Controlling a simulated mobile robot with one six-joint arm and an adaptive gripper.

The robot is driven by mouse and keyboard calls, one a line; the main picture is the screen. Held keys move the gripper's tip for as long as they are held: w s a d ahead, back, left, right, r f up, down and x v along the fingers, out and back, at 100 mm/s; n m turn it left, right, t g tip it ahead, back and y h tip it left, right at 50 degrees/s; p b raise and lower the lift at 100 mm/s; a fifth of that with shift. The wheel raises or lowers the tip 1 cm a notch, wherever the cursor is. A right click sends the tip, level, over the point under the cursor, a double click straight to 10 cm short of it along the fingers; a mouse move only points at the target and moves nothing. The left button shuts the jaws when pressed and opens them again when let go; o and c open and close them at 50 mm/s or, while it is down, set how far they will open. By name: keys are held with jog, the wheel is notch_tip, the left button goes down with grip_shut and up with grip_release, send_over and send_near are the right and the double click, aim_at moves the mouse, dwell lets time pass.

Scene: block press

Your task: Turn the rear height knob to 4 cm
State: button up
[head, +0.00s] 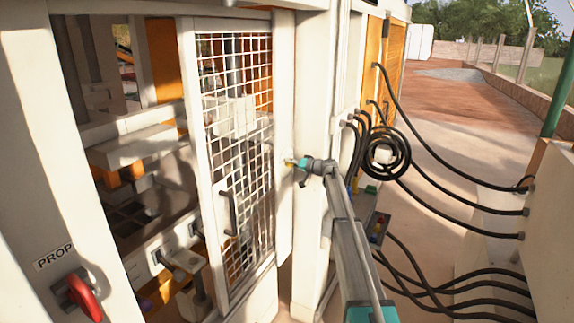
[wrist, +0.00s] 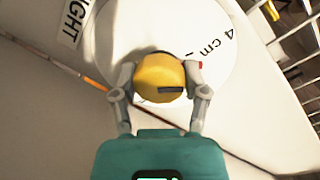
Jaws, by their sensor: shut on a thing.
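The yellow height knob (wrist: 158,72) sits on a white round dial plate (wrist: 223,74) in the wrist view. My gripper (wrist: 160,76) has one grey finger on each side of the knob and is shut on it. A dark bar on the knob's near side lies almost level, toward the right finger. A "4 cm" label (wrist: 217,43) is on the dial at upper right. Part of a label ending in "IGHT" (wrist: 75,24) shows at upper left. In the head view my gripper (head: 297,163) is at the white post right of the mesh gate; the knob is mostly hidden there.
The mesh gate (head: 237,130) with its dark handle (head: 229,212) stands left of my gripper. A red switch (head: 83,298) under a "PROP" label is at lower left. Black hoses (head: 430,155), some coiled, run across the right side near my arm.

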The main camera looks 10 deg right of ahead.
jog(key=n, duration=0.3)
jog(key=shift+s+d+f+n+t, duration=0.1)
jog(key=shift+d+n+t, duration=0.2)
jog(key=shift+n, duration=0.1)
jog(key=o, duration=1.2)
jog(key=shift+c, duration=0.2)
jog(key=shift+a, duration=0.15)
